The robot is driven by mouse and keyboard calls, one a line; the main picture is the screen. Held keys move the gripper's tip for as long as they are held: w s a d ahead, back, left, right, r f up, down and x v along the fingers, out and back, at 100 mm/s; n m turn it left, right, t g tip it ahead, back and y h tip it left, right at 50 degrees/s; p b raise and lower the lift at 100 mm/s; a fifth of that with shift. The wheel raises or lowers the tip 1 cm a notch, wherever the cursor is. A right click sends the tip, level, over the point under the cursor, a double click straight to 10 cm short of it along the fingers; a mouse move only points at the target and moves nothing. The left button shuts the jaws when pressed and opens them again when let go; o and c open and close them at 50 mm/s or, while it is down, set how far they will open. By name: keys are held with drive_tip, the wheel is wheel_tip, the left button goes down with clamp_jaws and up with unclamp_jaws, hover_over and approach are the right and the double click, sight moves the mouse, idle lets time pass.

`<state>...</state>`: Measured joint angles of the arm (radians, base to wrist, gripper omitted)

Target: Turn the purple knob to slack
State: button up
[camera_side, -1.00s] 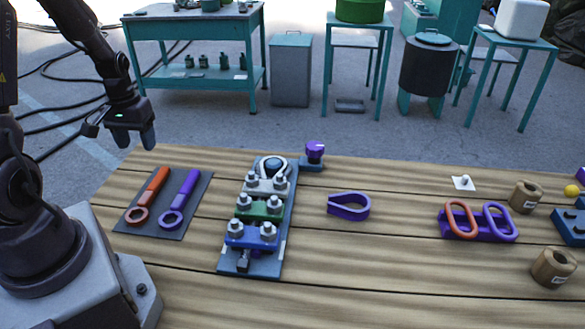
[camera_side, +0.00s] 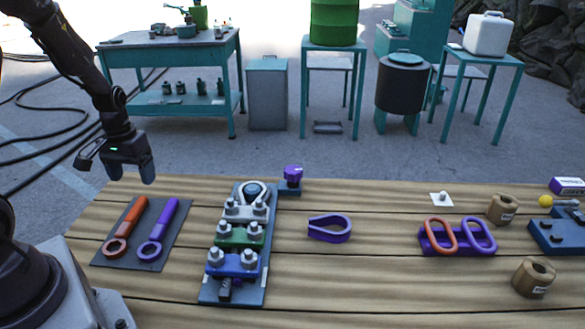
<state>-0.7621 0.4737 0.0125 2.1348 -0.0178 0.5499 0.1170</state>
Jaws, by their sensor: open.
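The purple knob (camera_side: 293,172) sits on a small blue base (camera_side: 290,188) at the back edge of the table, just right of the clamp board. Any markings on it are too small to read. My gripper (camera_side: 131,178) is open and empty, above the table's back left edge. It is well to the left of the knob and touches nothing.
A blue board (camera_side: 238,288) with bolted clamps stands between my gripper and the knob. Orange (camera_side: 126,230) and purple (camera_side: 158,232) wrenches lie on a dark mat at left. A purple thimble (camera_side: 329,229) lies right of the board. Bare wood surrounds the thimble.

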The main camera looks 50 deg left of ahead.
drive_tip(key=w+d+m+t, duration=0.1)
drive_tip(key=w+d+m, duration=0.25)
drive_tip(key=w, duration=0.65)
drive_tip(key=w+d+m+t, duration=0.15)
drive_tip(key=w+d, duration=0.25)
drive_tip(key=w, duration=0.5)
drive_tip(key=m+t+h, duration=0.1)
drive_tip(key=m+t, duration=0.1)
drive_tip(key=m, duration=0.5)
approach(293, 169)
drive_tip(key=x, duration=0.9)
drive_tip(key=shift+f, duration=0.15)
drive_tip(key=shift+c, duration=0.2)
drive_tip(key=c, duration=0.9)
drive_tip(key=shift+o, duration=0.2)
